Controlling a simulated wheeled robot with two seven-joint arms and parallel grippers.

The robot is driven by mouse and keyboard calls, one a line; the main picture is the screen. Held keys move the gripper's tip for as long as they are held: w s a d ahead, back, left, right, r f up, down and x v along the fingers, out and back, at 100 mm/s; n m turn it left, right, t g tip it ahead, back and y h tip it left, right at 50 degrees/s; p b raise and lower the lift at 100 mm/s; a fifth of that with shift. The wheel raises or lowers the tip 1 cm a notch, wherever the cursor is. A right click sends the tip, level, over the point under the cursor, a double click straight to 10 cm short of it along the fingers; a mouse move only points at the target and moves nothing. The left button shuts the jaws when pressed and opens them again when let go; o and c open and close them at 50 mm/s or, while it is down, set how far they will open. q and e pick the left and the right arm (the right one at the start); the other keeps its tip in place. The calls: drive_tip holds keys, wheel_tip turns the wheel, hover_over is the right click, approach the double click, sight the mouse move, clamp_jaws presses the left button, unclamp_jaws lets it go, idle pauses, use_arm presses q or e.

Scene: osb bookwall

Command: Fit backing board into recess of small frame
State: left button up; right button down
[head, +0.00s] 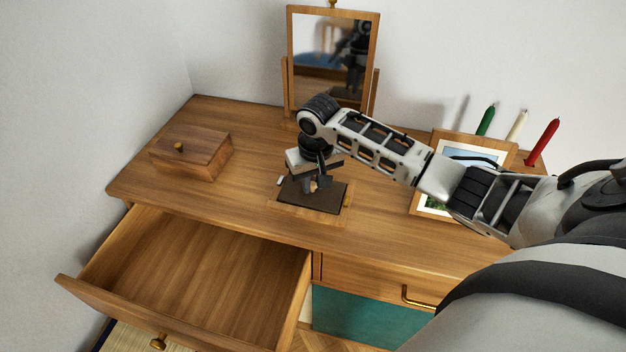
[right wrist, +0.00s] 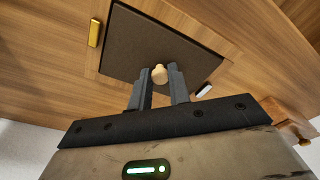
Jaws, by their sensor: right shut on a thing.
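The backing board (head: 325,197) is a dark brown rectangle with a small pale wooden knob (right wrist: 159,74) in its middle. My right gripper (head: 316,186) points down over the desk, shut on this knob. The right wrist view also shows the board (right wrist: 135,45) beyond the fingers. The small frame (head: 345,207) lies flat on the desk, its light wood rim showing around the board. The board lies over the frame's opening; I cannot tell whether it is fully seated. A brass tab (right wrist: 95,32) and a whitish tab (right wrist: 203,90) sit at opposite sides. My left gripper is out of view.
An open, empty drawer (head: 200,265) juts out at front left. A lidded wooden box (head: 192,155) stands at left. A mirror (head: 333,55) stands at the back. A larger picture frame (head: 450,142) and three candles (head: 515,125) are at right, partly behind my arm.

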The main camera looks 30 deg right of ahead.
sight(316, 197)
drive_tip(key=shift+f, duration=0.2)
drive_tip(key=c, duration=1.3)
unclamp_jaws()
drive_tip(key=r, duration=0.4)
drive_tip(key=s+r, duration=0.1)
drive_tip(key=r, duration=0.7)
drive_tip(key=shift+s+a+r, duration=0.1)
drive_tip(key=shift+s+a, duration=0.05)
drive_tip(key=shift+s, duration=0.1)
